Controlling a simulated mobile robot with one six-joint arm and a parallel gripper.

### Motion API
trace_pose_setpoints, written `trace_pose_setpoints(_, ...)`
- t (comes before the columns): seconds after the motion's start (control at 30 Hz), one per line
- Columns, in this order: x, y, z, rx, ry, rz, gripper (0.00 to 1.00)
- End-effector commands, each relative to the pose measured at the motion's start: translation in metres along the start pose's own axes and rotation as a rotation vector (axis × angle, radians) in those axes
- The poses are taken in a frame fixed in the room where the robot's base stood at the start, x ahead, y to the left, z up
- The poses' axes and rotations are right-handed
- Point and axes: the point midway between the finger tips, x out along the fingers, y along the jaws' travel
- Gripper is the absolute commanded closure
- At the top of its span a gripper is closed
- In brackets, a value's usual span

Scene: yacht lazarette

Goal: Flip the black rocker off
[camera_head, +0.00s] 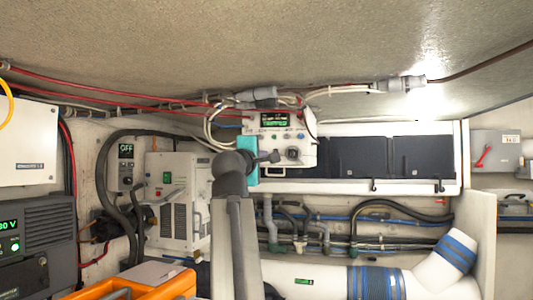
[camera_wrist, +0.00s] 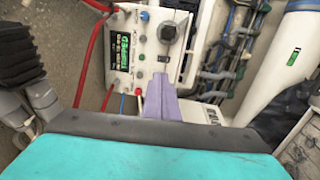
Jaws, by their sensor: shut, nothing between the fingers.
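The white control panel (camera_head: 305,128) has a lit green display (camera_head: 274,119), small coloured buttons and a dark round knob (camera_head: 293,153). In the wrist view the panel (camera_wrist: 147,20) shows the display (camera_wrist: 123,52) and knob (camera_wrist: 169,33) again. A small dark piece (camera_wrist: 162,57) below the knob may be the black rocker, but it is too small to tell its position. My gripper (camera_wrist: 157,80) shows as shut lavender fingers pointing at the panel, with nothing between them. Its tips overlap the panel's lower part in the picture; I cannot tell whether they touch it.
A grey box with an "OFF" display (camera_head: 126,151) and a white vented unit (camera_head: 180,195) stand to the left. Red cables (camera_head: 120,85) run above the panel, and a red one (camera_wrist: 90,50) passes beside it. Hoses (camera_head: 350,220) run below. An orange case (camera_head: 125,290) is in front.

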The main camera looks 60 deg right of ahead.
Motion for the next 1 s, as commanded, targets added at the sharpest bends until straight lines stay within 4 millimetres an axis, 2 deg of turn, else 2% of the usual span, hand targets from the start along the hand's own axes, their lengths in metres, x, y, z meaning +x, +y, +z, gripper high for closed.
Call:
trace_pose_setpoints(0.27,-0.001,0.0,-0.003,0.001,0.004,-0.001,1.0)
trace_pose_setpoints(0.47,0.007,0.0,-0.004,0.001,0.005,-0.001,1.0)
trace_pose_setpoints(0.67,0.026,0.001,-0.004,0.001,0.004,-0.001,1.0)
trace_pose_setpoints(1.0,0.076,0.002,-0.005,0.001,0.005,-0.002,1.0)
